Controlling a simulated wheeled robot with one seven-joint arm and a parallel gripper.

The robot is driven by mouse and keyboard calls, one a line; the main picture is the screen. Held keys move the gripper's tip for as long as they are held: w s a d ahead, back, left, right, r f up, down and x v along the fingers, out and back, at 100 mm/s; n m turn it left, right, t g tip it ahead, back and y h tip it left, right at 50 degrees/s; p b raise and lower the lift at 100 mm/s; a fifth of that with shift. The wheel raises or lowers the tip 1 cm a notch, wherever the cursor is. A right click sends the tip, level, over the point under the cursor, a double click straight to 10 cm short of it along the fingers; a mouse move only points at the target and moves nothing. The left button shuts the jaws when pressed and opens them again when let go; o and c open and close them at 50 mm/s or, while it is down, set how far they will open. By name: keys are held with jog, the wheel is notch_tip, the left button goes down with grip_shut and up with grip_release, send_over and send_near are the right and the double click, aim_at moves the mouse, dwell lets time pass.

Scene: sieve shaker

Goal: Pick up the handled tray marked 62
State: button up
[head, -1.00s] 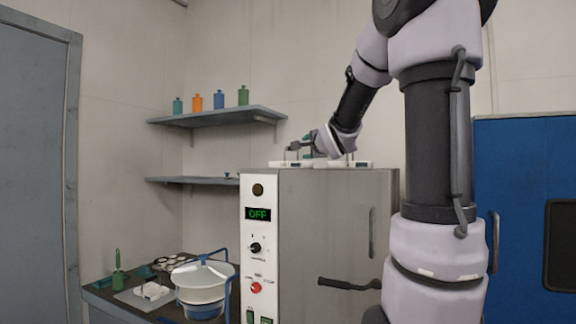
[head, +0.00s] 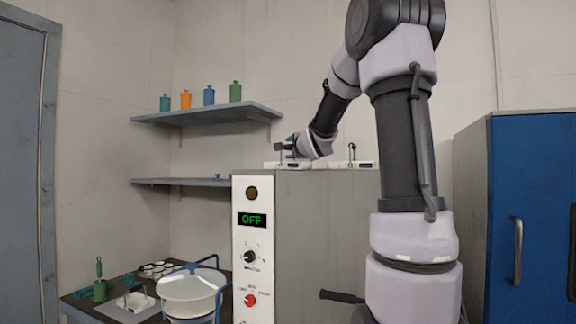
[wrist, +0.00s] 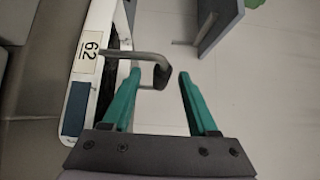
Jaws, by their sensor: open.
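The handled tray marked 62 (wrist: 88,52) is at the left of the wrist view, white-rimmed with a dark inside and a blue patch near its lower end. Its grey bar handle (wrist: 148,57) reaches right from the tray and bends down at its end. My gripper (wrist: 160,80) is open, its teal fingers on either side of the handle's bent end, which looks nearer the left finger. I cannot tell if they touch. In the head view my gripper (head: 289,147) is over the left of two white trays (head: 288,165) on the cabinet top; its number is unreadable there.
A second white tray with an upright handle (head: 352,164) stands close by on the grey cabinet (head: 310,240), whose display reads OFF. Wall shelves (head: 205,112) are to the left, a blue cabinet (head: 540,250) to the right.

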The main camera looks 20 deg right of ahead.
aim_at(286, 149)
jog(key=w, duration=0.4)
jog(key=shift+w+d, duration=0.1)
jog(key=shift+w, duration=0.25)
jog(key=shift+c, duration=0.3)
grip_shut()
dwell(0.8)
